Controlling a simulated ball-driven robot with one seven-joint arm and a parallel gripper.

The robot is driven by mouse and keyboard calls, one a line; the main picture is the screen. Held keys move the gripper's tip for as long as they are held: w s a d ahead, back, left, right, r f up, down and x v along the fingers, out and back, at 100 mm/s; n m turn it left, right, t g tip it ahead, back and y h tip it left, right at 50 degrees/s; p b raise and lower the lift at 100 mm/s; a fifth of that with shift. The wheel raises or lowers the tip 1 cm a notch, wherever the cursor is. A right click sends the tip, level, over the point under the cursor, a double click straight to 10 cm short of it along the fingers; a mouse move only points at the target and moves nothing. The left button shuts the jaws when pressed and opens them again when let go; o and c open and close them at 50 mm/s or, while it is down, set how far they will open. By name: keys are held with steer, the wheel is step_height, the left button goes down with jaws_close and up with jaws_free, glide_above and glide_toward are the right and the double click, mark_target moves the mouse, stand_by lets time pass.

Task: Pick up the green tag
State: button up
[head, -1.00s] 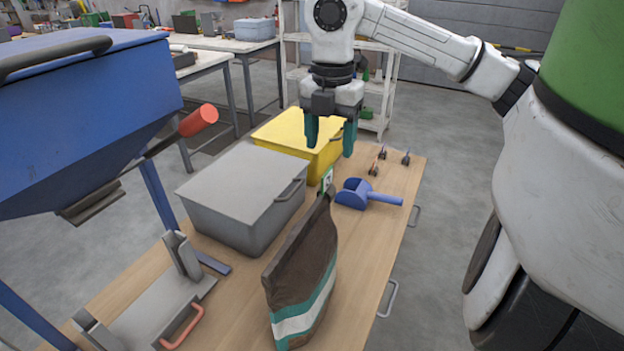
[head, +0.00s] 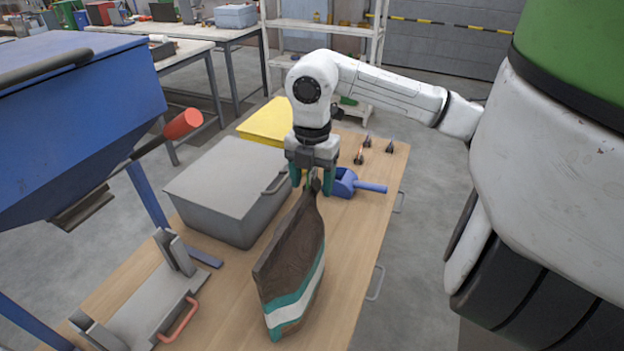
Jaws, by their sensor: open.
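My gripper (head: 312,183) is open, pointing down, with its teal fingers on either side of the top far corner of the brown bag (head: 290,255). The bag stands upright on the table and has a teal and white band low down. The green tag is at that corner of the bag, between or just behind my fingers. It is mostly hidden now, and I cannot tell whether the fingers touch it.
A grey lidded bin (head: 225,195) stands left of my gripper, and a yellow bin (head: 265,122) behind it. A blue scoop (head: 345,183) lies close on the right. Several small dark items (head: 366,145) lie farther back. A blue hopper (head: 75,120) overhangs the left side.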

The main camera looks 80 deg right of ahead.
jaws_close()
stand_by(0.6)
